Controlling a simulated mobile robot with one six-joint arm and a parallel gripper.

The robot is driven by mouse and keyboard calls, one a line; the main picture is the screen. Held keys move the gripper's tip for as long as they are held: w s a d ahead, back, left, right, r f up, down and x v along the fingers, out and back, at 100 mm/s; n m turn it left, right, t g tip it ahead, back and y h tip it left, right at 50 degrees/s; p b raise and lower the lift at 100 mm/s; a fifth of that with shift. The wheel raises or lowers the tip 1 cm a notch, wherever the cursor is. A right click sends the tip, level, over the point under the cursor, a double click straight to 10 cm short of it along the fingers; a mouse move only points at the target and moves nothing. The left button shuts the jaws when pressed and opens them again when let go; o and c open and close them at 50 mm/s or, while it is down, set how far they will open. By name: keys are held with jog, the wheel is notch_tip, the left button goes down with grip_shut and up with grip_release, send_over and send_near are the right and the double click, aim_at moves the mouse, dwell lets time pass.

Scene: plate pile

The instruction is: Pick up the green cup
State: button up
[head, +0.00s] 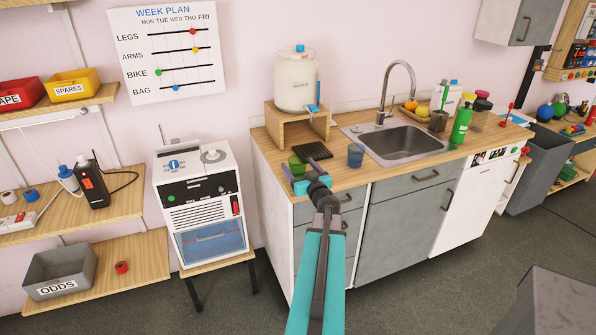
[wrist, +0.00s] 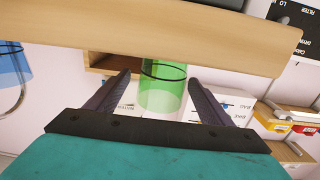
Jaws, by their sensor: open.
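The green cup (head: 297,163) is see-through and stands on the wooden counter near its left front corner, below the drinks dispenser. In the wrist view the green cup (wrist: 163,90) shows in the middle, between my two fingers, with a dark ring around it. My gripper (head: 298,178) is open just in front of the cup in the head view and partly overlaps it. In the wrist view my gripper (wrist: 160,82) has a finger on each side of the cup, with gaps visible. I cannot tell whether the fingertips reach past its near side.
A blue cup (head: 355,155) stands to the right on the counter and shows in the wrist view (wrist: 12,68). A black drip rack (head: 313,151) lies behind, by the dispenser (head: 297,80) on its wooden stand. The sink (head: 408,143) is further right.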

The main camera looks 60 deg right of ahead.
aim_at(295, 160)
jog(key=x, duration=0.2)
jog(key=shift+w+d+r+p, duration=0.1)
jog(key=shift+w+r+p, duration=0.1)
jog(key=shift+w+p, duration=0.15)
jog(key=shift+x, duration=1.05)
jog(key=c, duration=1.1)
